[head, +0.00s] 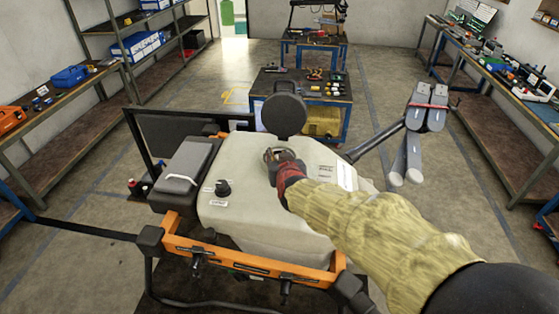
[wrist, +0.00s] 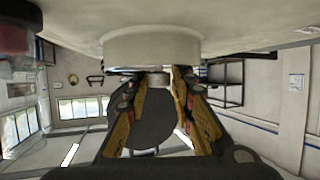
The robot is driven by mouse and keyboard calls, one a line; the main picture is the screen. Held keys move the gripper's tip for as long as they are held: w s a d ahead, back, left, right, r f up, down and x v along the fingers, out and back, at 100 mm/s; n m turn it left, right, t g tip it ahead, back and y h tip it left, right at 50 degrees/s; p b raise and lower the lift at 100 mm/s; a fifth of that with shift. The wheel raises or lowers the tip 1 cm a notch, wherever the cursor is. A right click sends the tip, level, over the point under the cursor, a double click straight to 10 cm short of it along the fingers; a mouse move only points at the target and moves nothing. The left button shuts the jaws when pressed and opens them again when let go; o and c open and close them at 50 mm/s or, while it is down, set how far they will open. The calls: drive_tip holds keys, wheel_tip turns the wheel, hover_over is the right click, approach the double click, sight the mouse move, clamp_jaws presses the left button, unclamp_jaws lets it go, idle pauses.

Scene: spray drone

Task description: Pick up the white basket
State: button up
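A white round collar (wrist: 152,48) shows in the wrist view at the mouth of the pale tank (head: 235,165). I cannot tell whether it is the basket's rim or the tank's neck. The basket is not clearly seen in the head view, where my gripper covers the mouth. My gripper (head: 276,156) is at the tank's mouth, below the raised black lid (head: 285,113). In the wrist view my gripper (wrist: 160,78) has its two fingers apart, with tips near the collar. A small grey piece shows between the tips; contact cannot be told.
The tank sits in the drone's frame with an orange bar (head: 240,262) in front. A dark box (head: 184,170) is left of the tank, and folded grey drone parts (head: 414,140) are to the right. A workbench (head: 300,90) stands behind. Open floor lies on both sides.

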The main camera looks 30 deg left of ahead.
drive_tip(key=shift+c, duration=1.4)
clamp_jaws()
drive_tip(key=shift+r, duration=0.15)
